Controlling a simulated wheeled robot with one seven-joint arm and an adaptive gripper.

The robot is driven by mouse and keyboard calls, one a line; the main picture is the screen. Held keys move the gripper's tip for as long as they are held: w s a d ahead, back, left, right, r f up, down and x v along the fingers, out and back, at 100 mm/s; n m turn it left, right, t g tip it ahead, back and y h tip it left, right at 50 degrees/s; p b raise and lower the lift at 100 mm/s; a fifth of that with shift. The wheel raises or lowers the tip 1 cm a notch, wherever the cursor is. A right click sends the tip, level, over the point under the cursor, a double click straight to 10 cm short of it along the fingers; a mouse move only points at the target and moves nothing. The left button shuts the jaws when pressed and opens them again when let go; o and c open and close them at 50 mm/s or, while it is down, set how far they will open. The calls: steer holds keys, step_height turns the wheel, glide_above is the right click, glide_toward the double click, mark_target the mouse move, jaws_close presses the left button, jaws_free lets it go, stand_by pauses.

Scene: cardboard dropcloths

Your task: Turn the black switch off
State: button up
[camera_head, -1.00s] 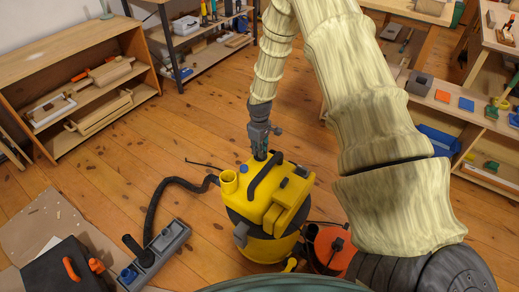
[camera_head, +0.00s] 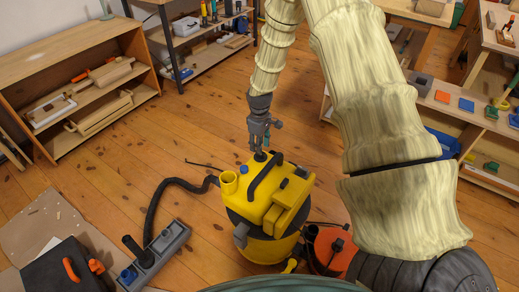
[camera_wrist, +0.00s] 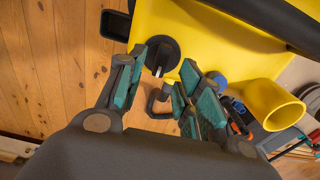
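The yellow vacuum machine (camera_head: 262,205) stands on the floor and its top fills much of the wrist view (camera_wrist: 215,40). The black switch (camera_wrist: 157,52) looks like a round black disc with a small pale lever on the yellow top; in the head view (camera_head: 261,156) it is small, at the rear edge. My gripper (camera_head: 260,150) points down just above it. In the wrist view my gripper (camera_wrist: 163,68) has its teal-padded fingers apart, one on each side of the disc, with nothing between them. I cannot tell whether a finger touches the lever.
A black carry handle (camera_head: 266,177) and a yellow cup-like port (camera_head: 229,182) rise from the machine's top. A black hose (camera_head: 170,190) lies to the left, near a grey box (camera_head: 160,252). Floor behind the machine is clear.

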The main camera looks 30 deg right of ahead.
step_height(320, 180, up, 8)
steer(key=shift+r, duration=0.2)
stand_by(0.7)
